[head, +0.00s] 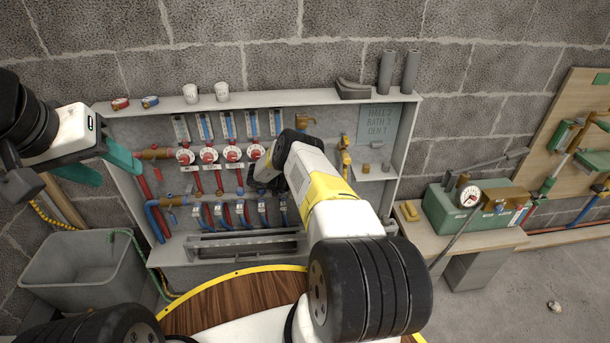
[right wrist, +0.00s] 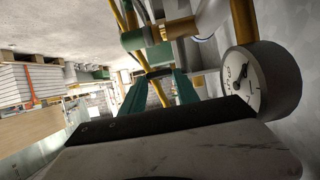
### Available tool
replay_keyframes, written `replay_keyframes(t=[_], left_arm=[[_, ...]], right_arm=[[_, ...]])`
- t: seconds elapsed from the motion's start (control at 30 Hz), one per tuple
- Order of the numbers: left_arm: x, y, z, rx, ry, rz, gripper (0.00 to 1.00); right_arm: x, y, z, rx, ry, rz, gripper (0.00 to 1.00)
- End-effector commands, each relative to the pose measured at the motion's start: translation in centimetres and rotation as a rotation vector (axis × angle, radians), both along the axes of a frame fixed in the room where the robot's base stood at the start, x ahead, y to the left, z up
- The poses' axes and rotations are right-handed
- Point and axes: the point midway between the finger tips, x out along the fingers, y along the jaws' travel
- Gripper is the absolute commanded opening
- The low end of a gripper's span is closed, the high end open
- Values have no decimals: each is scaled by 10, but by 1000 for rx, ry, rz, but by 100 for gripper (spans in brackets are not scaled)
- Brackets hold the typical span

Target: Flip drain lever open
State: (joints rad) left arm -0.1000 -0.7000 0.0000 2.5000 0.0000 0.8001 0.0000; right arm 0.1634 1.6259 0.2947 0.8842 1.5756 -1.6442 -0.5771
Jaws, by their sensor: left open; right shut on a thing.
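The grey manifold cabinet (head: 290,98) stands against the block wall, with rows of flow meters, red and blue pipes and brass bars inside. My right arm reaches into its right half and hides the right fingertips in the head view. In the right wrist view, the teal fingers of my right gripper (right wrist: 160,86) are shut on a slim yellow lever-like piece (right wrist: 157,91); I cannot tell for sure that it is the drain lever, or its angle. A round gauge (right wrist: 240,82) is close beside them. My left gripper (head: 102,168) is open and empty at the cabinet's left edge.
A grey tub (head: 75,262) stands at the lower left with a green hose. A yellow valve (head: 345,155) and small shelf are right of my right arm. A green pump box with gauge (head: 455,212) sits on a bench at right. Cups and grey tubes stand on the cabinet top.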

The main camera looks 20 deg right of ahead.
Motion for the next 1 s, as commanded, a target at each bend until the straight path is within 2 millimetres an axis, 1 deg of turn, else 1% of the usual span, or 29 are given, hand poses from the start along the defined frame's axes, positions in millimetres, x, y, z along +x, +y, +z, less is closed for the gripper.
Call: replay_keyframes(t=[0.47, 0.5, 0.57, 0.6, 0.87, 1.0], left_arm=[[0, 0, 0, 0, 0, 0, 50], [0, 0, 0, 0, 0, 0, 50], [0, 0, 0, 0, 0, 0, 50], [0, 0, 0, 0, 0, 0, 50], [0, 0, 0, 0, 0, 0, 50], [0, 0, 0, 0, 0, 0, 50]], right_arm=[[0, 0, -1, 2, -1, -10, 0], [0, 0, -1, 2, -1, -10, 45], [0, 0, -1, 1, 0, -10, 56], [0, 0, -1, 1, 0, -10, 59], [0, 0, 0, 0, 0, -10, 59], [3, 9, 3, 1, -2, -8, 59]])
